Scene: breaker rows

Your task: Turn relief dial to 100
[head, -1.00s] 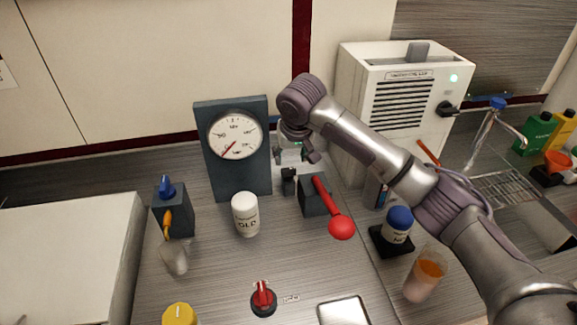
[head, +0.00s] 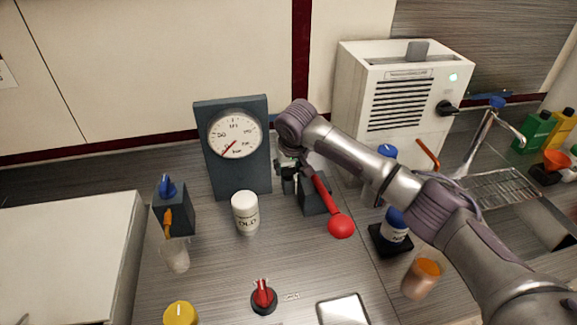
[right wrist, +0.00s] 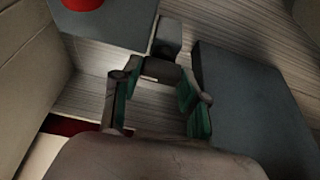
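My right gripper (head: 290,168) is open and empty, just right of the dark gauge panel. In the right wrist view, its green-padded fingers (right wrist: 158,100) stand apart, with a small dark post (right wrist: 167,42) just beyond them. In the head view this post (head: 289,187) is partly hidden by the gripper. The round white gauge (head: 235,134) has a red needle pointing to lower left. No readable label shows which part is the relief dial. A red knob (head: 263,297), a yellow knob (head: 180,314) and a blue knob (head: 167,186) show. My left gripper is not in view.
A red-balled lever (head: 341,226) on a dark box stands close to the right of my gripper. A white machine (head: 398,95) is behind my arm. The counter around the red knob is fairly clear.

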